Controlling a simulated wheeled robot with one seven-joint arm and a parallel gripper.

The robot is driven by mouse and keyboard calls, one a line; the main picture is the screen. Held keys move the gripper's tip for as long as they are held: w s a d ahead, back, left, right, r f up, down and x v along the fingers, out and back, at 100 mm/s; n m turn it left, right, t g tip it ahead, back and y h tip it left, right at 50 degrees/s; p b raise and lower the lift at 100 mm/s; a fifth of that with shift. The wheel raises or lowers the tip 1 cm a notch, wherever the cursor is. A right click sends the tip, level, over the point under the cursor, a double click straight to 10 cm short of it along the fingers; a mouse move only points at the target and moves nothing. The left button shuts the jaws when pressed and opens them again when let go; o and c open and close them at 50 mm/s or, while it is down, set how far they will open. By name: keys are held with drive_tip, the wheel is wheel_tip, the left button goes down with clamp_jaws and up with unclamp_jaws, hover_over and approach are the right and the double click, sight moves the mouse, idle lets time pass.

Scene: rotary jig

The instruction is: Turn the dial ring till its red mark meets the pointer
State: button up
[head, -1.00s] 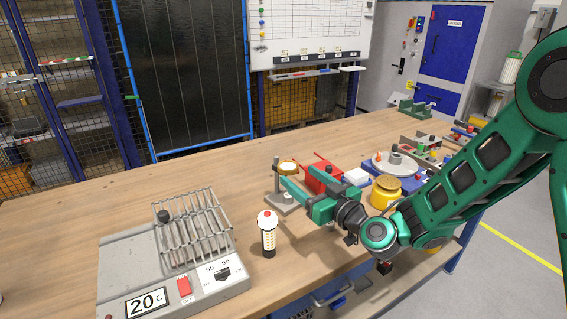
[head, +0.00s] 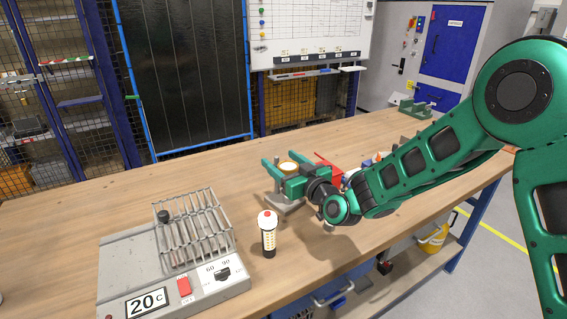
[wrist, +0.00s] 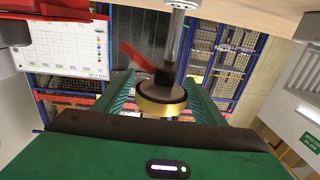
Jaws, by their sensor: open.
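A brass-coloured ring (head: 288,167), which looks like the dial ring, sits at the top of a grey stand (head: 292,207) on the bench. In the wrist view the ring (wrist: 162,104) has a dark hub and lies between my two green fingers. My gripper (head: 275,172) is open around the ring, one finger on each side; it also shows in the wrist view (wrist: 160,80). I cannot tell whether either finger touches it. A red flat piece (wrist: 136,56) shows beside the hub; I cannot tell whether it is attached. I cannot make out the red mark or the pointer.
A white and black cylinder with a red top (head: 268,234) stands in front of the stand. A grey heater unit with a wire rack (head: 130,262) is at the left. A red box (head: 325,164) is just right of the stand. My arm covers the bench's right side.

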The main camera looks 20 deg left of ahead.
drive_tip(key=shift+a, duration=0.1)
drive_tip(key=shift+w, duration=0.1)
drive_tip(key=c, duration=1.1)
drive_tip(key=shift+o, duration=0.2)
drive_tip(key=shift+f+n+g, duration=0.15)
drive_tip(key=shift+n+g, duration=0.15)
drive_tip(key=shift+g, duration=0.1)
drive_tip(key=shift+g+y, duration=0.3)
drive_tip(key=shift+s+n+g+y, duration=0.2)
drive_tip(key=shift+n+g+y, duration=0.5)
drive_tip(key=shift+n+g, duration=0.25)
drive_tip(key=shift+s+a+n+g+y, duration=0.1)
drive_tip(key=shift+s+n+g+y, duration=0.15)
drive_tip(key=shift+n+g, duration=0.4)
drive_tip(key=shift+s+a+n+g+y, duration=0.15)
drive_tip(key=shift+n+g, duration=0.25)
drive_tip(key=shift+g, duration=0.5)
drive_tip(key=shift+s+n+g+y, duration=0.15)
drive_tip(key=shift+n+g+y, duration=0.15)
drive_tip(key=shift+n+g, duration=0.35)
